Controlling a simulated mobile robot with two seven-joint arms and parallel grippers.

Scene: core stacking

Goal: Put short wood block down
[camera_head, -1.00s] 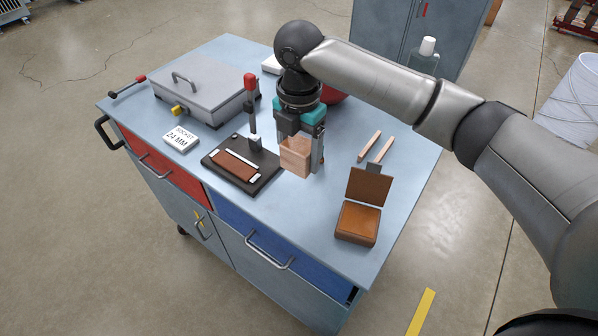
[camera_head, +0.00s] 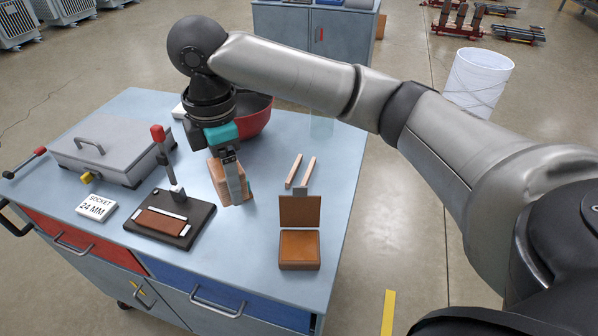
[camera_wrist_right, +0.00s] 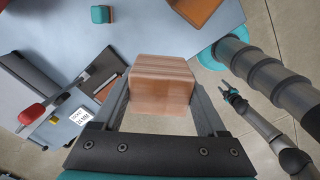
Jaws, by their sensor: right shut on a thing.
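The short wood block (camera_head: 215,179) is a light brown cuboid held in my right gripper (camera_head: 230,182), low over the blue-grey table top (camera_head: 185,268). I cannot tell whether it touches the table. One finger covers part of it. In the right wrist view the block (camera_wrist_right: 160,84) sits between the two fingers of the right gripper (camera_wrist_right: 160,105). In that view, a dark arm with a small gripper (camera_wrist_right: 232,92) at its end shows at the right and looks like my left one. Its jaws are too small to judge.
A black fixture (camera_head: 196,229) with a red-handled lever stands left of the block. A red bowl (camera_head: 256,115) is behind. A grey case (camera_head: 112,151) and socket sign (camera_head: 96,207) are farther left.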

